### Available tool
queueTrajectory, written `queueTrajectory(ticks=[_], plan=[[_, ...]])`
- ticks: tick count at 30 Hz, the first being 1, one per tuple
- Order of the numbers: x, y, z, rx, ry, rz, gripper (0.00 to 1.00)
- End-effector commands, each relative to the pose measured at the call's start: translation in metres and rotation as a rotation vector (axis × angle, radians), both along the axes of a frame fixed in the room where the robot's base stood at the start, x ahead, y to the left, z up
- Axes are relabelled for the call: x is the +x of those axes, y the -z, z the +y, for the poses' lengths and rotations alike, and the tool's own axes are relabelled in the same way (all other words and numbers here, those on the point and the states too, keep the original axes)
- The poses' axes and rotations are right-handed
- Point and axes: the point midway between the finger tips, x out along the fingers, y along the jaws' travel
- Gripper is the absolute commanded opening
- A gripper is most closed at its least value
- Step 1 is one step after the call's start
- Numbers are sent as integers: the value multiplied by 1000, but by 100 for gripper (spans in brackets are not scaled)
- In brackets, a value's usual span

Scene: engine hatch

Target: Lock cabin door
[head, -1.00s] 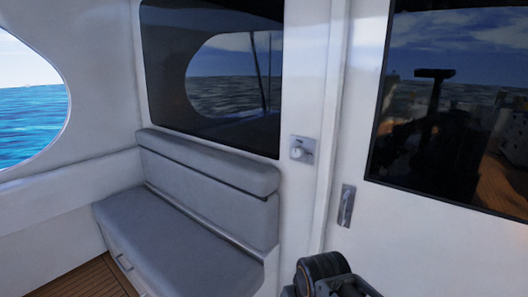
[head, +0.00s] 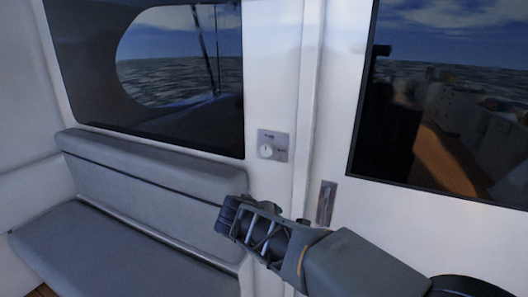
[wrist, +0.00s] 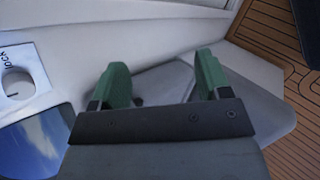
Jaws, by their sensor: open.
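The cabin door (head: 335,120) is the white panel with a dark window at the right of the head view. A recessed metal handle (head: 326,203) sits near its left edge. A small metal lock plate with a round knob (head: 266,151) is on the wall left of the door seam. In the wrist view the lock knob (wrist: 17,83) is at the left edge, beside printed "lock" lettering. My gripper (wrist: 155,82) shows two green fingers spread apart with nothing between them. In the head view my arm reaches in from the lower right, and its end is below and left of the lock plate.
A grey cushioned bench (head: 130,255) stands left of the lock plate, under a dark window (head: 90,75). My arm's end overlaps the bench's right end in the head view. Wooden plank flooring (wrist: 270,45) shows at the right of the wrist view.

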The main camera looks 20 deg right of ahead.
Motion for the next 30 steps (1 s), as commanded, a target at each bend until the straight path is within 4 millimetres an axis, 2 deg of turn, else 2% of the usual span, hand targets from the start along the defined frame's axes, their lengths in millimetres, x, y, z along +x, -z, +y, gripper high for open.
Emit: queueTrajectory(ticks=[1, 6, 12, 15, 19, 30], plan=[[18, -12, -1, -130, -87, 39, 70], [71, -57, 7, -560, -321, 147, 70], [110, -93, 32, -888, -457, 209, 70], [120, -101, 39, -972, -485, 222, 70], [132, -107, 35, -1015, -497, 229, 70], [176, -108, -18, -1016, -497, 230, 70]])
